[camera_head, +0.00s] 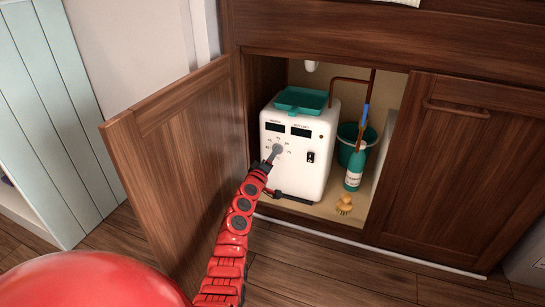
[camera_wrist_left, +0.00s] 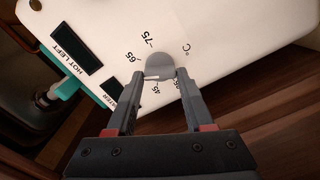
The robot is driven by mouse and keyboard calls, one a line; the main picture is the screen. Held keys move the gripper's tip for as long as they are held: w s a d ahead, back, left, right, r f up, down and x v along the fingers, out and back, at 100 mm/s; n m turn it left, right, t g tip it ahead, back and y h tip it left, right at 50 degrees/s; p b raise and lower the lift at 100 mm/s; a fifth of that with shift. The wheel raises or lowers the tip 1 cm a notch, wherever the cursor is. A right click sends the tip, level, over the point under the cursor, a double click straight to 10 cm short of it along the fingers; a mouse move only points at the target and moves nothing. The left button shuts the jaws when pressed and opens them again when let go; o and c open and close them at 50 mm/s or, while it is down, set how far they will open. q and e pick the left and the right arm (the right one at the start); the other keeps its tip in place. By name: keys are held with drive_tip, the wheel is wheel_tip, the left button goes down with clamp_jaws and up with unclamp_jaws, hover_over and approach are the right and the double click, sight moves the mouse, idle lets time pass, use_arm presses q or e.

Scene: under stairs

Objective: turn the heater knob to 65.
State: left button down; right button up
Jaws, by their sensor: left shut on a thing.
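The white heater (camera_head: 300,165) stands inside the open cabinet, with two dark displays and a grey round knob (camera_head: 278,149) on its front. In the left wrist view the knob (camera_wrist_left: 160,64) sits between the fingertips of my left gripper (camera_wrist_left: 160,76), which is shut on it. The arm reaches up to the knob (camera_head: 268,164) from below in the head view. The marks 75, 65 and 45 show around the knob; the left finger covers part of the scale. A pale line with some red shows at the knob's lower edge, between the 65 and 45 marks. My right gripper is not in view.
The left cabinet door (camera_head: 178,150) stands open beside my arm; the right door (camera_head: 455,170) is shut. A teal tray (camera_head: 301,99) tops the heater. A copper pipe (camera_head: 350,80) runs above.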

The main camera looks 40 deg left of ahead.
use_arm(q)
drive_tip(key=shift+m, duration=2.2)
drive_tip(key=shift+f, duration=0.1)
drive_tip(key=shift+c, duration=1.4)
unclamp_jaws()
